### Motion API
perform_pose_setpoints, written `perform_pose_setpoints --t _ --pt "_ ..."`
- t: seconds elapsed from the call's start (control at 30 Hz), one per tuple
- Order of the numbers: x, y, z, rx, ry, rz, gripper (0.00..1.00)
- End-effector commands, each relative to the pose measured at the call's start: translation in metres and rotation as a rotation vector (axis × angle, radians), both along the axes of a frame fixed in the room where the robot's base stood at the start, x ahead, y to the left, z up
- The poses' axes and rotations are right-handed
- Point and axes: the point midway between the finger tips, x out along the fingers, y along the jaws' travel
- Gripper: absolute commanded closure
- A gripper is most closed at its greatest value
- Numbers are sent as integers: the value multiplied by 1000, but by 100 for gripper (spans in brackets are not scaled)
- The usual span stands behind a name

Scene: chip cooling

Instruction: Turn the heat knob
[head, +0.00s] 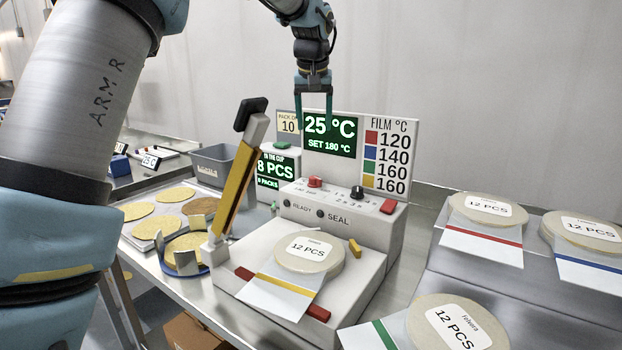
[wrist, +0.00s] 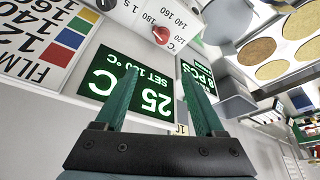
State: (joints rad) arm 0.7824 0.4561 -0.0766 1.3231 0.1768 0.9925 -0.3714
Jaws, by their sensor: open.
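The heat knob is the red knob (head: 315,182) on top of the white sealing machine (head: 365,228), left of a black knob (head: 357,192). In the wrist view the red knob (wrist: 161,35) has temperature numbers around it; where it points is too small to tell. The green display (head: 329,134) behind it reads 25 °C, SET 180 °C. My gripper (head: 313,122) hangs fingers-down in front of the display, above the red knob and apart from it. In the wrist view my gripper (wrist: 160,70) is open, with nothing between its fingers.
A tall lever with a yellow arm (head: 236,185) stands left of the knobs. A film chart (head: 387,155) is at the right of the panel. A yellow-striped pack (head: 308,252) lies on the machine's front plate. A counter display (head: 275,170) stands left; more packs (head: 488,208) lie right.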

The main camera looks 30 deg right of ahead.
Motion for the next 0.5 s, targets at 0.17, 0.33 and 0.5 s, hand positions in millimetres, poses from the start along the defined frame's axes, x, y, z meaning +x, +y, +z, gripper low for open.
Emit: perform_pose_setpoints --t 0.17,0.33,0.5 --pt "0 0 -28 1 0 0 29" --pt "0 0 -49 1 1 0 29" --pt "0 0 -65 0 0 0 29"
